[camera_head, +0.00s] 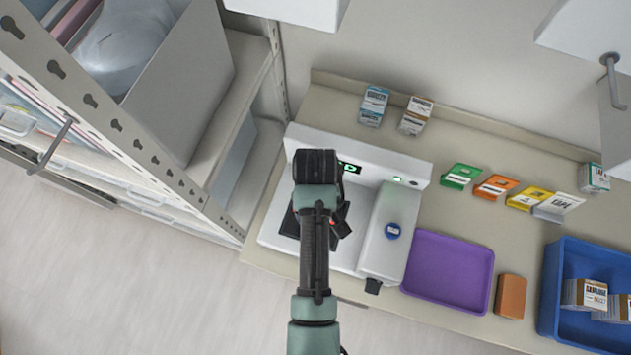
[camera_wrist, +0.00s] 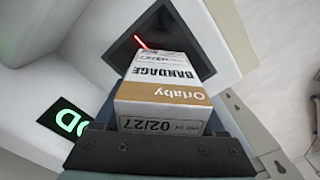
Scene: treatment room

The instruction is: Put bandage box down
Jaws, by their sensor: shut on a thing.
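The bandage box (camera_wrist: 165,85), white with a tan band reading "Orlaby" and "02/27", is held in my gripper (camera_wrist: 158,148) in the wrist view. A red light line falls at its far end. Beyond it is a dark square panel (camera_wrist: 150,42) on a white machine; I cannot tell whether the box touches it. In the head view my gripper (camera_head: 338,218) is over the white machine (camera_head: 385,235), above its dark pad, and my arm hides most of the box. The machine has a lit green display (camera_head: 350,167).
A purple tray (camera_head: 450,270), an orange-brown block (camera_head: 511,296) and a blue bin (camera_head: 552,290) with boxes stand right of the machine. Coloured cards (camera_head: 496,186) and small boxes (camera_head: 373,105) line the counter's back. A metal shelf (camera_head: 190,90) rises at left.

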